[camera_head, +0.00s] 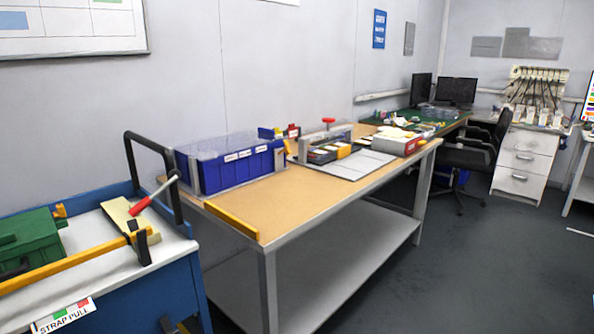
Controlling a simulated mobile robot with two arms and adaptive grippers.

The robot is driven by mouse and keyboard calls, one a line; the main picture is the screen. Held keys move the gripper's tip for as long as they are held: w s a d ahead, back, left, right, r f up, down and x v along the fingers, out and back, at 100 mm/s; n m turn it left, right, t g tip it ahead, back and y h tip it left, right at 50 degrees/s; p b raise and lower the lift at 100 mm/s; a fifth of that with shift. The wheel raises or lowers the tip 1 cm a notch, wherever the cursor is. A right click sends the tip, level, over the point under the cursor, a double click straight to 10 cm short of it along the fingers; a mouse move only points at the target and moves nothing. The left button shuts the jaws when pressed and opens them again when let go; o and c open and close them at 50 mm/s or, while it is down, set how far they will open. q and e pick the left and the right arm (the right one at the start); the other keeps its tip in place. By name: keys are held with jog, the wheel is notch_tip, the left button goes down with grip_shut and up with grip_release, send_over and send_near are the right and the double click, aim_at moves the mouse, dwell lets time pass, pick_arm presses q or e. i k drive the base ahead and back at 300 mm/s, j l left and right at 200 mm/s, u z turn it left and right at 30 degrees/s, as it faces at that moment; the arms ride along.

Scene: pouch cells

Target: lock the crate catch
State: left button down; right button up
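A green crate (30,243) sits on the blue cart at the left and is cut off by the picture edge. A small orange piece (60,211) stands at its upper right corner. A yellow bar or strap (75,262) runs in front of the crate toward this bracket. I cannot tell which part is the catch or whether it is locked. Neither of my grippers is in view.
The blue cart (165,297) has a black handle (130,165) and a "STRAP PULL" label (62,316). A wooden-topped table (300,203) beside it holds blue bins (238,171), a yellow bar (231,220) and a red-handled fixture (327,136). A black chair (470,157) stands farther back. The right floor is clear.

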aim_at(287, 150)
jog(key=i+l+u, duration=0.25)
jog(key=i, duration=0.2)
jog(key=i+l+u, duration=0.1)
jog(key=i+u, duration=0.15)
jog(key=i, duration=0.25)
jog(key=i+l+u, duration=0.25)
jog(key=i+l, duration=0.1)
jog(key=i, duration=0.1)
